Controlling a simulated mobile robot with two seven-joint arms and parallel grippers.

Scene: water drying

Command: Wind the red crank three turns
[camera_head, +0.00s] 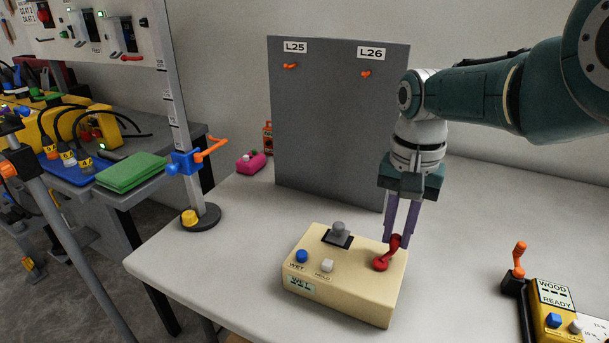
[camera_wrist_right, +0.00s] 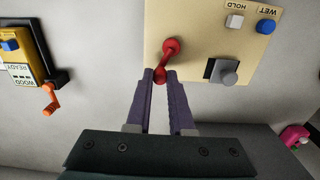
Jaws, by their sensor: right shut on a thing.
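The red crank (camera_head: 388,254) sits on the top right part of a cream box (camera_head: 345,294). In the right wrist view the crank (camera_wrist_right: 175,52) has a round hub and an arm leading to a knob between my fingertips. My right gripper (camera_head: 396,239) points down over the crank, its purple fingers shut on the crank's knob. In the right wrist view the gripper (camera_wrist_right: 161,78) shows the same hold. The box also carries a blue WET button (camera_head: 302,256), a white HOLD button (camera_head: 327,265), a grey knob (camera_head: 338,228) and a small display reading WET. My left gripper is out of view.
A grey panel (camera_head: 335,130) labelled L25 and L26 stands behind the box. A yellow WOOD box (camera_head: 556,300) with an orange crank (camera_head: 518,260) is at the right. A post with a blue clamp (camera_head: 184,163) stands at the left. White table is clear around the cream box.

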